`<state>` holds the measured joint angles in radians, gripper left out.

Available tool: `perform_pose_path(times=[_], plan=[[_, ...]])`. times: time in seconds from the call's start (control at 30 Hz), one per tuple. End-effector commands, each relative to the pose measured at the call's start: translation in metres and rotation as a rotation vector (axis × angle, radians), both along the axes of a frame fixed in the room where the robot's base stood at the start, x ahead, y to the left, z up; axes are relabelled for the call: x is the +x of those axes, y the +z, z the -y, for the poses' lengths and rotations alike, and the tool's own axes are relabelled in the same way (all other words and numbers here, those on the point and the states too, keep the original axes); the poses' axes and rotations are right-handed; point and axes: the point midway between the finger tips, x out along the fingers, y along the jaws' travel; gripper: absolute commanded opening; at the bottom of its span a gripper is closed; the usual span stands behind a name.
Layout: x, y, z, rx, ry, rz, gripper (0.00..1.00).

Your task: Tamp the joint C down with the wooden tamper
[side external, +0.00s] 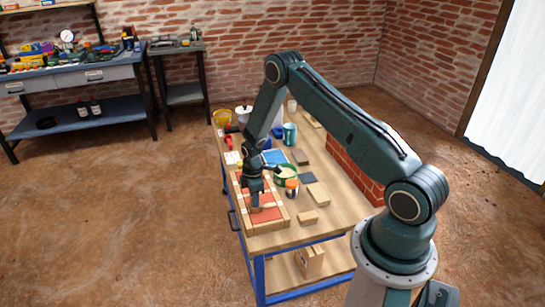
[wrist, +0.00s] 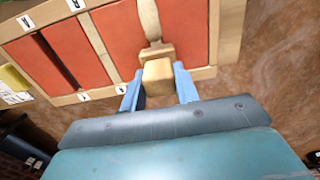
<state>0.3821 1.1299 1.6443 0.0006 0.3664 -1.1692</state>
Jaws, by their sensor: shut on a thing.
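My gripper (wrist: 159,88) is shut on the wooden tamper (wrist: 158,70), which hangs between the blue fingers. The tamper's block foot is over the near end of a pale, filled joint (wrist: 148,22) between red slabs. I cannot tell whether the foot touches it. The slabs lie in a wooden frame (wrist: 228,35). To the left are a lighter joint (wrist: 96,36) and a dark, open-looking joint (wrist: 60,62). Small white letter tags sit on the frame; I cannot read which marks joint C. In the side view my gripper (side external: 256,204) is low over the framed slabs.
A low brick wall (side external: 352,174) runs along the bench's right side. Cans and tubs stand at the far end.

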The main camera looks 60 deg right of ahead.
Motion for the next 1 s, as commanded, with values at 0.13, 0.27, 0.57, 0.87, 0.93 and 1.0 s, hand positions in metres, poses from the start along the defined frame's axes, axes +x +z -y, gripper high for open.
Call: perform_pose_path(times=[0.13,0.27,0.57,0.87,0.93,1.0], plan=[[-0.001,-0.001,0.000,0.001,0.000,-0.001,0.07],[0.000,0.005,0.000,0.000,0.000,0.000,0.07],[0.000,0.023,0.000,-0.001,0.000,0.001,0.07],[0.000,0.040,0.000,0.000,0.000,0.000,0.07],[0.000,0.044,0.000,0.000,0.000,0.000,0.07],[0.000,0.048,0.000,0.000,0.000,0.001,0.07]])
